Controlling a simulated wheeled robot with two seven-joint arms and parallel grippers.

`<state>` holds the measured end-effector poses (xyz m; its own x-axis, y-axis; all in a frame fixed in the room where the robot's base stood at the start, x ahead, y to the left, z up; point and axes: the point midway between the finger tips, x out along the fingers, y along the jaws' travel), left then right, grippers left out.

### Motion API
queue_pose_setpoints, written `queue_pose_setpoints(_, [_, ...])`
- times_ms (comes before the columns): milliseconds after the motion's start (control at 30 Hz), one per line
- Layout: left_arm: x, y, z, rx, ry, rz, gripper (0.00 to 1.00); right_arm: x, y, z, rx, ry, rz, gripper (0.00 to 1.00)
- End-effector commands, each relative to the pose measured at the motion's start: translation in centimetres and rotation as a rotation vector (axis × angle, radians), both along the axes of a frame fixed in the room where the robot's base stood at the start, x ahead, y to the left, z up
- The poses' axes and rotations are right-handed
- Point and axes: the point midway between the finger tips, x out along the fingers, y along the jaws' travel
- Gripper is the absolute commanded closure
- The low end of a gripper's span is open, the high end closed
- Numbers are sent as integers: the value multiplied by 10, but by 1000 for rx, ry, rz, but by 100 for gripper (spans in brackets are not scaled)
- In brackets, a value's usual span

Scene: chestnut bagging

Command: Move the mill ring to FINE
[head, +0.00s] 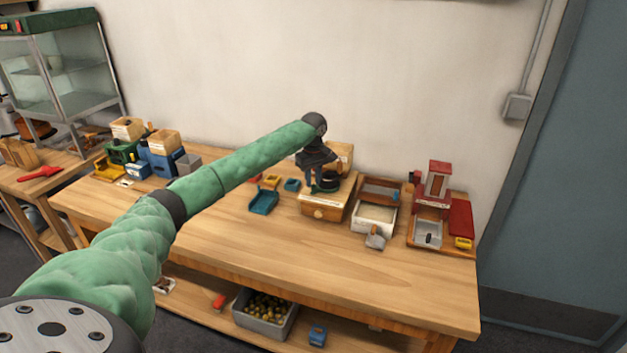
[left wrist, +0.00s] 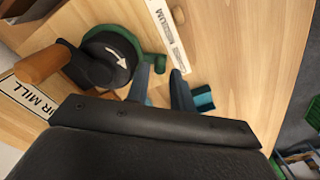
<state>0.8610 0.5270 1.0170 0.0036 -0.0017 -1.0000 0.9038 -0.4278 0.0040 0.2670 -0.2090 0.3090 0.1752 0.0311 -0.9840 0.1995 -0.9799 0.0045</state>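The mill is a wooden box (head: 318,209) with a drawer, standing on the bench in the head view. In the left wrist view its green ring (left wrist: 103,31) sits around a dark disc bearing a white arrow, and a green tab (left wrist: 160,62) sticks out from the ring. A scale label (left wrist: 168,32) beside it reads MEDIUM; I cannot make out FINE. My left gripper (head: 314,186) is over the mill. In the left wrist view its fingers (left wrist: 161,72) are apart, with the tab seen near or between the tips; contact cannot be told. My right gripper is not in view.
A wooden crank handle (left wrist: 42,64) and a mill name label (left wrist: 25,105) lie left of the ring. A teal tray (head: 263,202), a white-lined box (head: 373,219) and a red-topped unit (head: 436,187) flank the mill. The bench front is clear.

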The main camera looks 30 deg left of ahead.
Motion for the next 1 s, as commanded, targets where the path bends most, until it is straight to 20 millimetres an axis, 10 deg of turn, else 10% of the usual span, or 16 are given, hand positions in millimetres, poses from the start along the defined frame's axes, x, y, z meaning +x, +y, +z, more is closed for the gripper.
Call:
queue_pose_setpoints(500, [0, 0, -16, 0, -1, 0, 77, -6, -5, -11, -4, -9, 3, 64])
queue_pose_setpoints(633, [0, 0, -16, 0, -1, 0, 100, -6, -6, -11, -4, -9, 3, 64])
queue_pose_setpoints(1000, [5, -2, -17, -1, 0, 10, 100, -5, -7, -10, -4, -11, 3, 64])
